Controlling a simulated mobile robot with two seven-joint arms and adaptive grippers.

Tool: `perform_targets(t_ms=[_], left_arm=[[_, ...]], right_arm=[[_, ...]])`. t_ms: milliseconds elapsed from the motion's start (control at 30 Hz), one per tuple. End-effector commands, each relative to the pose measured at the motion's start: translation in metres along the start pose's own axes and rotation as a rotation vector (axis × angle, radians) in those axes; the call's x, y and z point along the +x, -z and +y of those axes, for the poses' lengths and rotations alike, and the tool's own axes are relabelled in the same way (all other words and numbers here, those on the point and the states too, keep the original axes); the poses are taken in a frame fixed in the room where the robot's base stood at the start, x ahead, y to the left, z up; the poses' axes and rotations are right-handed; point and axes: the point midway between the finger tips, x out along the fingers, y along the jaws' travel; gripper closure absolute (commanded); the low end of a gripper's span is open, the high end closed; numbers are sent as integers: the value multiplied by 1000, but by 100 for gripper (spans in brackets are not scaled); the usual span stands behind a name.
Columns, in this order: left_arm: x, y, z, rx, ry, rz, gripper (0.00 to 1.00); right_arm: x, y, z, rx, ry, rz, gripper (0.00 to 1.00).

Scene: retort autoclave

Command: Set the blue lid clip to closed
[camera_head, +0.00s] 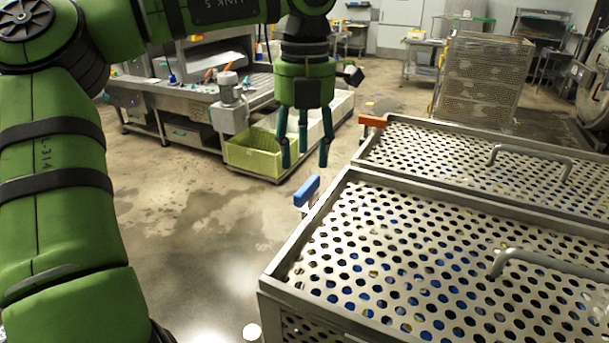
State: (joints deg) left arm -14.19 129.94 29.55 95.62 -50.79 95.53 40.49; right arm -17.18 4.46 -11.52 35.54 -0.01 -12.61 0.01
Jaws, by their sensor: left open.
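The blue lid clip (306,191) is at the left edge of the near perforated metal basket lid (430,260), close to its far left corner. It sticks up and out from the rim. My left gripper (305,160) hangs fingers down in the upper middle of the view, open and empty. In the picture it is above the blue clip and apart from it. My green left arm fills the left side. My right gripper is not in view.
A second perforated basket lid (480,165) with an orange clip (372,121) lies beyond the near one. Grey handles (545,262) rise from the lids. A yellow crate (254,153) stands on the floor by a machine.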

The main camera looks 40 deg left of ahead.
Motion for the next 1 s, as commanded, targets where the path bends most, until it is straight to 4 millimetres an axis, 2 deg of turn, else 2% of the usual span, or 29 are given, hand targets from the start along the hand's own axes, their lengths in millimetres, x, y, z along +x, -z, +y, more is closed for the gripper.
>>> perform_targets(t_ms=[400,733,767,800,867,900,1000], left_arm=[[55,0,0,0,6,3,51],[63,0,0,-1,8,0,51],[63,0,0,-1,8,0,55],[63,0,0,-1,8,0,71],[63,0,0,-1,8,0,95],[63,0,0,-1,8,0,100],[62,0,0,-1,8,0,100]], right_arm=[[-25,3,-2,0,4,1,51],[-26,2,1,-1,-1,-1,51],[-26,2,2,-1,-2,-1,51],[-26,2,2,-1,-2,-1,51],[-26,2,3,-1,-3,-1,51],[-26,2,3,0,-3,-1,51],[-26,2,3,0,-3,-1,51]])
